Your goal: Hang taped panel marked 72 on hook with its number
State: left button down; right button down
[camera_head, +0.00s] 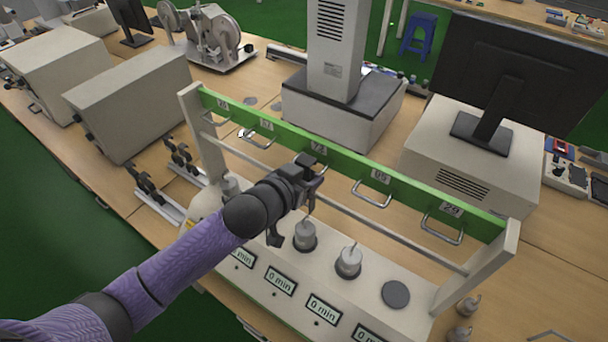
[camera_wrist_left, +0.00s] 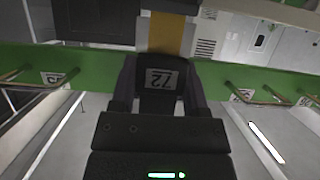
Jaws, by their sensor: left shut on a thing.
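My left gripper (camera_head: 312,178) is at the green bar (camera_head: 270,124) of the test rack, just in front of the number plate 72 (camera_head: 318,147). In the left wrist view its fingers (camera_wrist_left: 163,78) are shut on the panel (camera_wrist_left: 166,79), a dark piece with a 72 label. A tan strip (camera_wrist_left: 172,35), seemingly its tape, runs beyond the fingertips. In the head view the gripper mostly hides the panel and the hook under plate 72. Whether the panel touches that hook I cannot tell. My right gripper is not in view.
Neighbouring wire hooks (camera_head: 372,194) and (camera_head: 441,228) stick out from the bar. A metal rail (camera_head: 390,223) crosses below. Weights with hooks (camera_head: 348,262) stand on the white base (camera_head: 375,312) with timer displays. A grey machine (camera_head: 340,60) stands behind, a monitor (camera_head: 510,65) at right.

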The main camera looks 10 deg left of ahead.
pick_arm(q)
jog(key=shift+f, duration=0.55)
jog(key=shift+f, duration=0.25)
